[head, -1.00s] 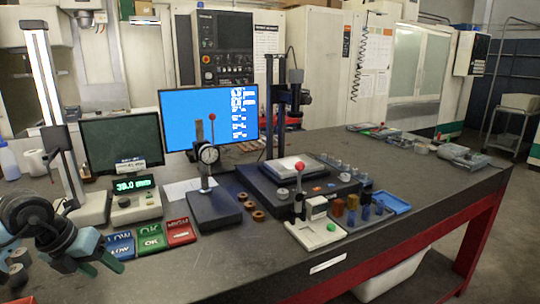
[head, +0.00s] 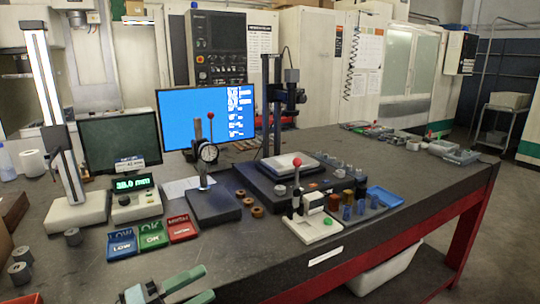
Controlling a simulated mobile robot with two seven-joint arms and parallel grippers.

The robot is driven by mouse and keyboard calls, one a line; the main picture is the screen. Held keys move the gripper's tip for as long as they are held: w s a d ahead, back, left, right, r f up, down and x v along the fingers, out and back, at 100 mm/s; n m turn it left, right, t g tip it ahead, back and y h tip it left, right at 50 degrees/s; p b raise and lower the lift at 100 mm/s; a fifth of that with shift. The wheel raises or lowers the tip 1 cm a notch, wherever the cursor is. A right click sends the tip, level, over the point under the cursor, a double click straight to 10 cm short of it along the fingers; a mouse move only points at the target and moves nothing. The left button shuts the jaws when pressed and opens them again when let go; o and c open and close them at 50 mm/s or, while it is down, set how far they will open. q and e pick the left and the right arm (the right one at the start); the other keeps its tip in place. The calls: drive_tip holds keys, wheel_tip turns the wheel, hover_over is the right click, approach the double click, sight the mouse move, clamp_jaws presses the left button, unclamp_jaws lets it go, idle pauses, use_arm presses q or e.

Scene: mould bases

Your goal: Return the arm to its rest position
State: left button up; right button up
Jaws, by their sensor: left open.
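My left gripper (head: 207,281) shows at the bottom edge of the head view, left of centre. Its two green fingers are spread apart with nothing between them. It is in front of the blue LOW tray (head: 121,243), the green OK tray (head: 152,236) and the red tray (head: 181,228), and apart from them. Most of the left arm is below the picture edge. My right gripper is not in view.
Several grey cylinders (head: 73,237) stand on the dark bench (head: 255,270) at the left. A dial gauge stand (head: 214,207), a readout box (head: 135,199) and a white fixture with a red knob (head: 312,228) stand behind. The bench front by the gripper is clear.

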use_arm(q)
drive_tip(key=s+a+f+n+t+y, duration=0.2)
drive_tip(key=s+a+f+n+y, duration=0.3)
drive_tip(key=f+n+y, duration=0.55)
drive_tip(key=s+a+f+n+t+y, duration=0.1)
drive_tip(key=s+a+f+n+y, duration=0.2)
drive_tip(key=a+f+n+y, duration=0.7)
drive_tip(key=s+d+f+n+g+h, duration=0.2)
drive_tip(key=s+f+g, duration=0.15)
drive_tip(key=s, duration=0.65)
drive_tip(key=s+d+f+n+g+h, duration=0.1)
drive_tip(key=s+f+n+g, duration=0.15)
drive_tip(key=s+g, duration=0.45)
drive_tip(key=s+d+f+n+g+h, duration=0.2)
drive_tip(key=s+n+g, duration=0.1)
drive_tip(key=s, duration=0.9)
drive_tip(key=w+d+f+t+h+p, duration=0.1)
drive_tip(key=w+d+f+t, duration=0.2)
drive_tip(key=w+f+t, duration=0.4)
drive_tip(key=shift+w+f+t, duration=0.25)
drive_tip(key=shift+w+t, duration=0.1)
drive_tip(key=shift+t, duration=0.3)
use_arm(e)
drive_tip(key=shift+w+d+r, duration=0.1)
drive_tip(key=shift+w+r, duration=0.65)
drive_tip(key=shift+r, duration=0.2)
use_arm(q)
drive_tip(key=shift+d, duration=0.1)
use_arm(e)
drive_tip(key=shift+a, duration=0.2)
